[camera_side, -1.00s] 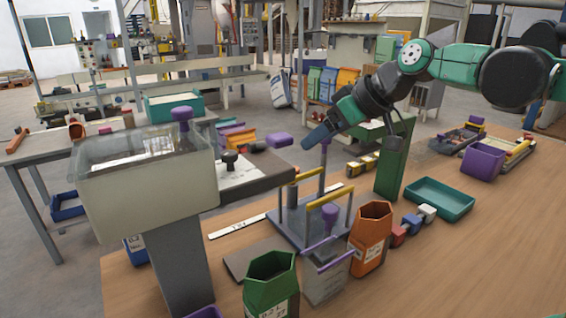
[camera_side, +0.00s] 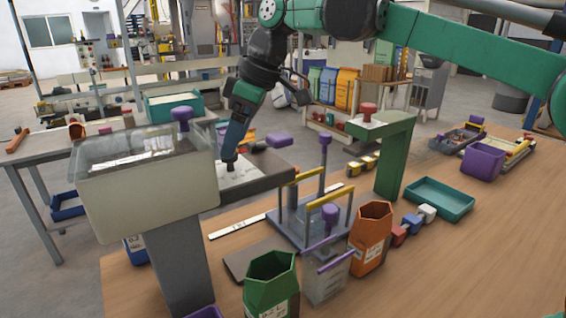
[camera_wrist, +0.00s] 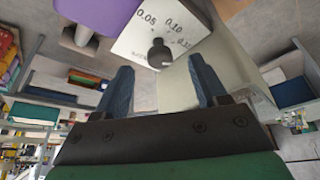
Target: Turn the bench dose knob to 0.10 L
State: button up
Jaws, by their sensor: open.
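The black dose knob (camera_wrist: 159,54) stands on a white dial plate (camera_wrist: 135,40) marked 0.05 at left and 0.10 at upper right, with a third, unclear mark farther right. I cannot tell exactly which mark it points to. My gripper (camera_wrist: 161,84) is open, with one blue finger toward each side of the knob in the wrist view. The knob appears beyond the fingertips, with nothing held between them. In the side view my gripper (camera_side: 229,157) points down at the knob (camera_side: 229,167), right at its top; whether they touch is unclear.
A purple paddle (camera_side: 279,140) lies to the right. A green stand (camera_side: 390,165), orange sack (camera_side: 370,240) and green sack (camera_side: 270,285) stand on the bench.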

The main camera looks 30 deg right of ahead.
jog(key=shift+x, duration=0.85)
grip_shut()
jog(key=shift+n, duration=0.3)
jog(key=n+g+y, duration=0.1)
jog(key=n, duration=0.2)
jog(key=shift+w+d+n, duration=0.1)
jog(key=shift+w+n, duration=0.05)
jog(key=shift+n, duration=0.15)
jog(key=shift+w+n+g, duration=0.1)
jog(key=shift+n+g, duration=1)
jog(key=shift+n, duration=1.2)
